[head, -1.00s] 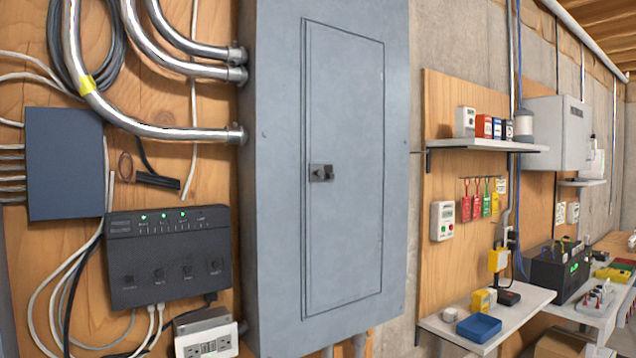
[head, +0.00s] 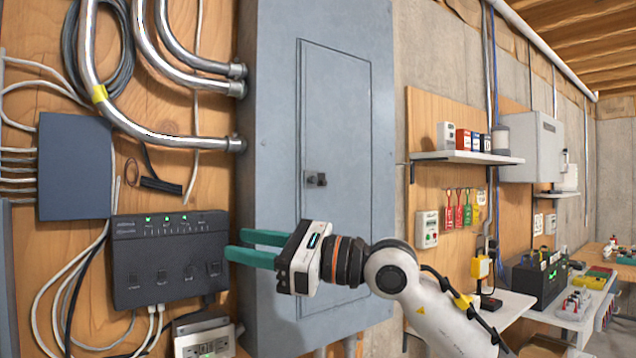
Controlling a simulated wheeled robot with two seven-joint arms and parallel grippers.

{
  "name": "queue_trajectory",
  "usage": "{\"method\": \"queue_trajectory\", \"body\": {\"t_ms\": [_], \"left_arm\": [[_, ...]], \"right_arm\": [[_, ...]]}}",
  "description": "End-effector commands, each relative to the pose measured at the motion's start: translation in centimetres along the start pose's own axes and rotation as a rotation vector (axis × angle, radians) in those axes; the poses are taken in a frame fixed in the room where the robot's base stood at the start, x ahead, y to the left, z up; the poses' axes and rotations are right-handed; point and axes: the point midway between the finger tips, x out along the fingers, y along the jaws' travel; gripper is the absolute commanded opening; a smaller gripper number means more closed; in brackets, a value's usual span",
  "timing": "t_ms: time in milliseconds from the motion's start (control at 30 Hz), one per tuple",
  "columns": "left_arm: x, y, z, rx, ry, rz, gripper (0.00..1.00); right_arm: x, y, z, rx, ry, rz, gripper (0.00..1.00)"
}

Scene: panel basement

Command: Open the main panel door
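The main panel (head: 272,130) is a tall grey metal box on the wood wall. Its door (head: 345,110) is shut, with a small dark latch (head: 316,179) at its left edge. My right gripper (head: 236,246) comes in from the lower right, below the latch and in front of the panel. Its two teal fingers point left and stand apart with nothing visible between them. The gripper and arm hide the lower part of the door. My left gripper is not in view.
A black box with green lights (head: 170,262) is on the wall just left of my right fingertips. Metal conduits (head: 185,140) enter the panel's left side. At right are a small upper shelf (head: 465,157) and a lower shelf (head: 508,304) with small items.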

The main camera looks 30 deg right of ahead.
Motion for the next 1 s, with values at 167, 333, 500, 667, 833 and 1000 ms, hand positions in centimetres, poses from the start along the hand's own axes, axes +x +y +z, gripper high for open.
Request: {"method": "queue_trajectory", "body": {"t_ms": [167, 333, 500, 667, 833, 1000], "left_arm": [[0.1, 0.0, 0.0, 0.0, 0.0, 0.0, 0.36], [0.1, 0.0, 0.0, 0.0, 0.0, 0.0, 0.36], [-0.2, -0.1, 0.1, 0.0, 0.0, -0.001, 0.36], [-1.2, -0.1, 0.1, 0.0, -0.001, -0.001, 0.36], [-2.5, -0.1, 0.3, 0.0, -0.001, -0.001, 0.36], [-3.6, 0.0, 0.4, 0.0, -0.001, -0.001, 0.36]], "right_arm": [[-7.5, 8.3, -4.0, -0.331, -0.285, 0.311, 0.36], [-13.1, 12.2, -6.0, -0.422, -0.432, 0.497, 0.36], [-13.7, 13.3, -6.2, -0.433, -0.465, 0.535, 0.36], [-11.6, 14.7, -5.5, -0.43, -0.464, 0.53, 0.36], [-8.8, 16.8, -4.7, -0.43, -0.461, 0.53, 0.36], [-6.6, 18.4, -3.6, -0.43, -0.461, 0.529, 0.36]]}}
